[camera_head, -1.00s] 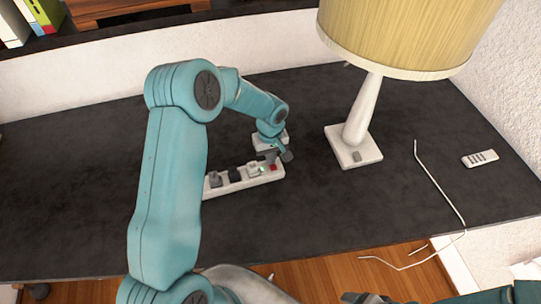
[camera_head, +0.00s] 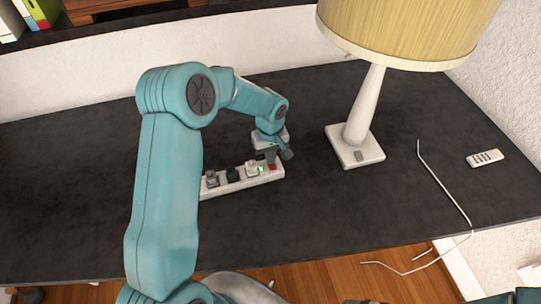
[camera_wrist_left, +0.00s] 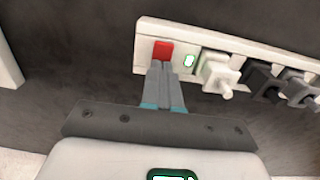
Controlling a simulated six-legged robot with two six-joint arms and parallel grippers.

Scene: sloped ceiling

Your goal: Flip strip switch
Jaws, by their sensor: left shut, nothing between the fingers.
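The white power strip (camera_head: 243,182) lies on the dark desk, with several plugs in it. At its right end sits the red switch (camera_head: 272,167), with a lit green light (camera_head: 261,169) beside it. In the left wrist view the red switch (camera_wrist_left: 162,51) and the green light (camera_wrist_left: 188,60) show at the strip's left end. My left gripper (camera_head: 271,158) is shut and empty. Its fingertips (camera_wrist_left: 162,68) are right at the red switch's lower edge; I cannot tell whether they touch it. My right gripper is not clearly in view; only part of the arm shows at the bottom right.
A lamp with a yellow shade (camera_head: 400,30) and a square white base (camera_head: 354,150) stands right of the strip. A white remote (camera_head: 485,158) and a thin white cable (camera_head: 443,188) lie further right. The desk (camera_head: 80,185) is clear at the left.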

